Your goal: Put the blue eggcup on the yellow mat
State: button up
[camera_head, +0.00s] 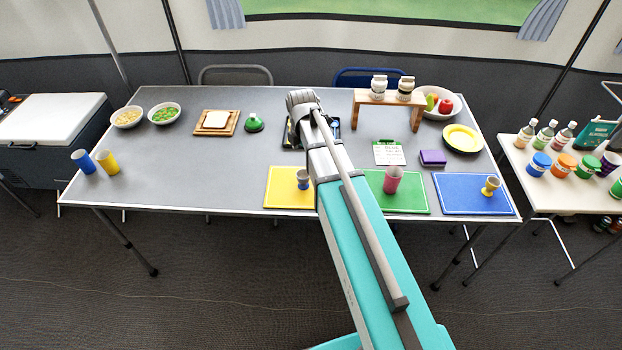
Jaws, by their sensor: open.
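The blue eggcup (303,184) stands upright on the right part of the yellow mat (279,186), close to the left edge of my arm in the picture. The mat lies at the table's front edge, and my arm covers its right side. My arm reaches up across the table past the eggcup. My gripper cannot be made out; it is hidden behind or beyond the arm. Nothing is seen touching the eggcup.
A pink cup (392,181) stands on the green mat (415,205); a yellow eggcup (491,187) stands on the blue mat (455,190). A wooden stand (385,97) is behind. Blue (83,161) and yellow (107,162) cups stand at left. The front left-centre is clear.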

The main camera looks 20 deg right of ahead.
jog(key=s+m, duration=1.5)
jog(key=m, duration=0.7)
jog(key=shift+s+a, duration=0.2)
jog(key=shift+a, duration=0.05)
notch_tip(320, 180, up, 2)
jog(key=shift+r+p, duration=0.15)
jog(key=shift+p, duration=1.05)
